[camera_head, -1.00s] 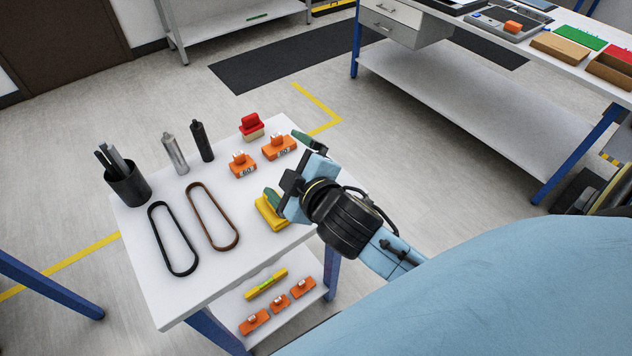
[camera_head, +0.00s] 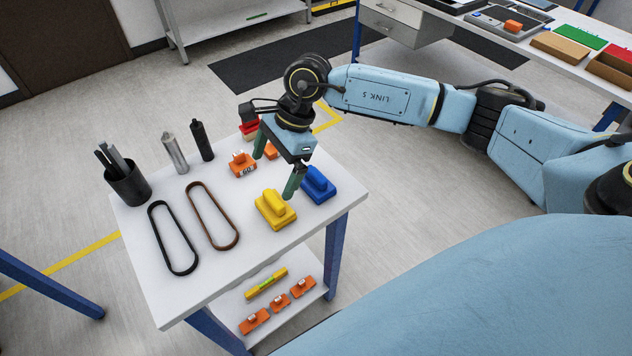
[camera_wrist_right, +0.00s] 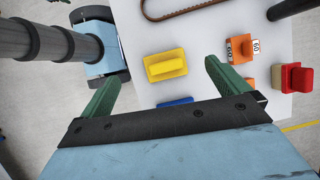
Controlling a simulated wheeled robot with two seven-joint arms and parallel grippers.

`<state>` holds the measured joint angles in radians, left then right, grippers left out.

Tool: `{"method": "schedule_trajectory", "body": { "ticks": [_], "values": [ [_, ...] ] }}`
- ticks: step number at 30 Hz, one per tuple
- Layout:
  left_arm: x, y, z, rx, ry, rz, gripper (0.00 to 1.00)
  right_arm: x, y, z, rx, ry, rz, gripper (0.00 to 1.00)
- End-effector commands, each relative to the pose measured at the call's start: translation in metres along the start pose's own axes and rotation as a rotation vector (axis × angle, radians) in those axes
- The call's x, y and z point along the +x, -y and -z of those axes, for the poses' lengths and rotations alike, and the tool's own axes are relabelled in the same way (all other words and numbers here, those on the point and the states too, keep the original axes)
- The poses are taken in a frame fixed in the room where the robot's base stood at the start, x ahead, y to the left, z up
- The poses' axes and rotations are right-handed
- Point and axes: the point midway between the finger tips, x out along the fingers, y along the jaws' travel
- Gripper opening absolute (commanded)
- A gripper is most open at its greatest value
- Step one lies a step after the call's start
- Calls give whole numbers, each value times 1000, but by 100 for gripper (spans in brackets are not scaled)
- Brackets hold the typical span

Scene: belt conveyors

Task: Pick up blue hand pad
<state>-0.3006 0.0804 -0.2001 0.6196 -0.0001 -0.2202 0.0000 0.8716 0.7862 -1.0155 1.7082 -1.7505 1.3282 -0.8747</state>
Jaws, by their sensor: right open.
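The blue hand pad (camera_head: 319,185) lies on the white table near its right edge, beside the yellow hand pad (camera_head: 275,209). My right gripper (camera_head: 276,172) is above the table, open and empty, its green fingers apart, with one fingertip just above and left of the blue pad in the head view. In the right wrist view, the gripper (camera_wrist_right: 160,85) is open; the yellow pad (camera_wrist_right: 166,65) shows between its fingers. Only a strip of the blue pad (camera_wrist_right: 175,102) shows there, the rest hidden behind the gripper body. My left gripper is not in view.
Orange weights (camera_head: 242,164) and a red block (camera_head: 250,130) stand behind the gripper. A black belt (camera_head: 173,238), a brown belt (camera_head: 213,216), two cylinders and a black cup (camera_head: 128,186) occupy the table's left. A lower shelf (camera_head: 262,306) holds more orange pieces.

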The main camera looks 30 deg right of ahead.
Motion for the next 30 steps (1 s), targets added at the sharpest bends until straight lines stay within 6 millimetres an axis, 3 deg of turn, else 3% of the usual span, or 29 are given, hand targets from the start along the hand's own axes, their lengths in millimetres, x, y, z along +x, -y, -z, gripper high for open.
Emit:
{"method": "schedule_trajectory", "body": {
  "ticks": [1,3,6,9,21,30],
  "values": [
    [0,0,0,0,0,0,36,-14,6,27,-16,-114,-6,100],
    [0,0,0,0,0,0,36,-30,10,58,-29,-245,-24,100],
    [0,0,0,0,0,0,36,-48,11,86,-33,-365,-47,100],
    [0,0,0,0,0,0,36,-53,11,100,-31,-420,-61,100],
    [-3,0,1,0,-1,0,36,8,7,128,-31,-426,-65,100],
    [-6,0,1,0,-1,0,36,33,7,136,-31,-425,-66,100]
  ]
}}
